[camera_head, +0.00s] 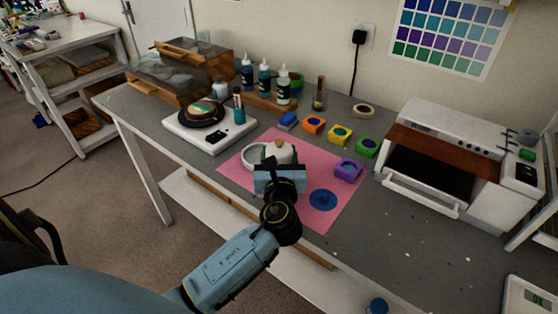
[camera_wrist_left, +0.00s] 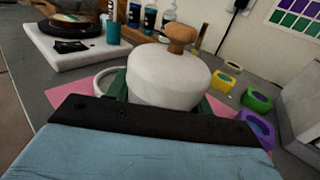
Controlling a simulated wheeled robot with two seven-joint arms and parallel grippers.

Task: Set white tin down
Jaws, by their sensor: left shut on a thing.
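The white tin (camera_head: 279,151) is over the pink mat (camera_head: 321,212) in the head view. In the left wrist view the tin (camera_wrist_left: 168,78) looks upright, with a rounded top and a wooden knob (camera_wrist_left: 181,38). My left gripper (camera_head: 279,174) is shut on it, with green finger pads (camera_wrist_left: 118,84) at its sides. Its base is hidden by the gripper, so I cannot tell whether it touches the mat. A white rounded rim (camera_head: 251,158) shows just left of the tin. My right gripper is not in view.
A purple mould (camera_head: 348,169) and a dark blue disc (camera_head: 323,199) lie on the mat's right side. Orange (camera_head: 314,125), yellow (camera_head: 340,135) and green (camera_head: 367,147) moulds stand behind. A white turntable unit (camera_head: 209,130) is left; a white oven (camera_head: 430,172) is right.

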